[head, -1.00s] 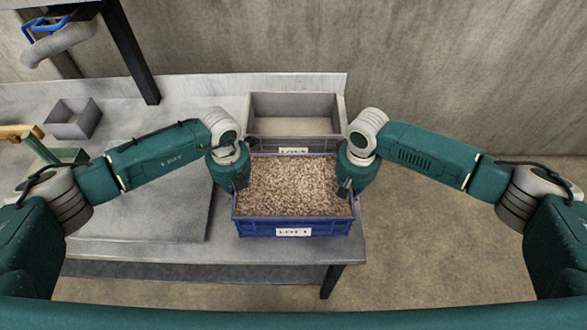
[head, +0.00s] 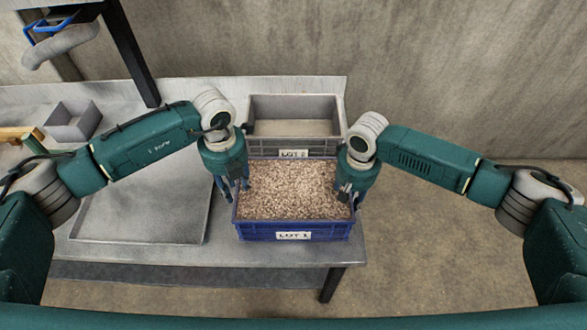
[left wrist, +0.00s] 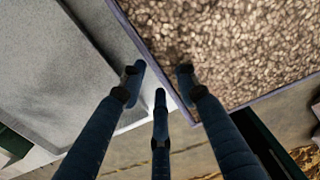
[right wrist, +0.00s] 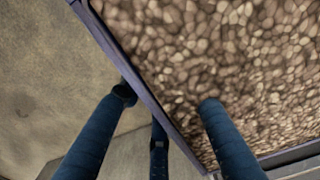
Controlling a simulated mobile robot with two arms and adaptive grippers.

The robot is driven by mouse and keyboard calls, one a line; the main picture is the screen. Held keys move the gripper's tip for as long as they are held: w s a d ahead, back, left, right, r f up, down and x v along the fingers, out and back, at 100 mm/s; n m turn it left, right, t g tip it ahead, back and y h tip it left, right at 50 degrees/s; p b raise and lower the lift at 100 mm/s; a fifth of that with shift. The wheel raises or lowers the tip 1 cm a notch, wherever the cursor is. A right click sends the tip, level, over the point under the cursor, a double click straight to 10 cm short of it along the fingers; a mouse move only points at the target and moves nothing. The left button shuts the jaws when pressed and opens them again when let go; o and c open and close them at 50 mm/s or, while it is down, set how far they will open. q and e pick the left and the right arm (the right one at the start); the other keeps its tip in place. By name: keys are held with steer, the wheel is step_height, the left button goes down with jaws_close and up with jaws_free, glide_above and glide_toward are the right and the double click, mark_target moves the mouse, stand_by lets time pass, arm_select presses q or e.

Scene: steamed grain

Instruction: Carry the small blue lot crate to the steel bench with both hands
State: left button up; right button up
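The blue lot crate (head: 250,229), labelled LOT 1 and full of pale brown grain (head: 293,188), rests level on the steel bench (head: 215,251) near its right end. My left gripper (head: 233,188) is at the crate's left wall, fingers spread. The left wrist view shows its fingers (left wrist: 160,80) on both sides of the rim, with gaps. My right gripper (head: 350,195) is at the right wall. In the right wrist view one finger is outside the rim and one is over the grain, apart from the wall (right wrist: 167,88). The inner fingertip is partly hidden by the grain.
A grey box (head: 293,104) with a LOT 2 label stands just behind the crate. A shallow grey tray (head: 140,215) lies left of it, and a small open grey box (head: 73,121) stands farther left. Bare floor (head: 440,240) lies to the right of the bench.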

steer(key=shift+r, duration=0.1)
arm_select(q)
step_height(320, 180, up, 6)
steer(key=shift+f, duration=0.1)
arm_select(e)
step_height(320, 180, up, 12)
steer(key=shift+f, duration=0.1)
arm_select(q)
steer(key=shift+s, duration=0.1)
arm_select(e)
steer(key=shift+f, duration=0.1)
stand_by(0.5)
